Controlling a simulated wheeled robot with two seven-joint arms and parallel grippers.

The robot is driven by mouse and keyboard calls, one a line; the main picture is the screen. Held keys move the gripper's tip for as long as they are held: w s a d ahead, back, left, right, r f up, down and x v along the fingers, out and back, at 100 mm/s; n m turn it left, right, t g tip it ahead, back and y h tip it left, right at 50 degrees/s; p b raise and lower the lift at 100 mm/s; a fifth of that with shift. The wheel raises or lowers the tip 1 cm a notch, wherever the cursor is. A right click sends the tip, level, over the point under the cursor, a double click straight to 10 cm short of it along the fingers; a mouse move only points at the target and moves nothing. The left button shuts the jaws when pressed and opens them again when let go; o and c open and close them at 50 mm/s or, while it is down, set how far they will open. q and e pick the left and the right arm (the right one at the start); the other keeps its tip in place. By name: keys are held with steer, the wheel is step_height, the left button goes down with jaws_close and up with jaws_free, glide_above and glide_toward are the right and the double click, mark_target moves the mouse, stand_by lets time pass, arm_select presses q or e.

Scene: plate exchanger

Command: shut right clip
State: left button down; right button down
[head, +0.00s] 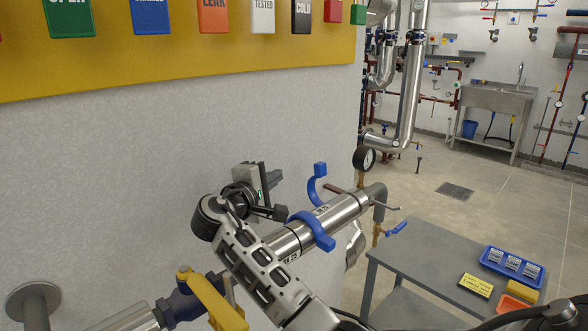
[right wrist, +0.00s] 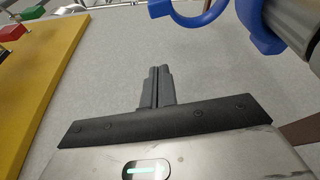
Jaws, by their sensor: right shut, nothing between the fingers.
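A silver pipe (head: 341,208) runs from the wall side toward a gauge. The right blue clip (head: 313,184) stands up beyond the pipe as an open curved hook, not wrapped over it. Another blue clip (head: 317,234) lies across the pipe nearer to me. Blue clip parts (right wrist: 262,38) also show at the top right of the right wrist view. My right gripper (head: 274,179) is shut and empty, left of the right clip and apart from it. Its closed fingers show in the right wrist view (right wrist: 161,72). My left gripper is not in view.
A white wall with a yellow tag board (head: 200,50) stands at the left. A pressure gauge (head: 364,158) rises past the pipe. A yellow-handled valve (head: 210,298) is at the lower left. A grey table (head: 418,267) with a blue tray (head: 487,263) stands at the right.

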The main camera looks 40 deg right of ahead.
steer(key=r+p+x, duration=0.1)
steer(key=x, duration=0.9)
arm_select(q)
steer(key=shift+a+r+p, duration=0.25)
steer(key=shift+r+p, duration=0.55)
steer(key=shift+p, duration=0.35)
arm_select(e)
steer(key=s, duration=0.4)
steer(key=shift+d+f, duration=0.2)
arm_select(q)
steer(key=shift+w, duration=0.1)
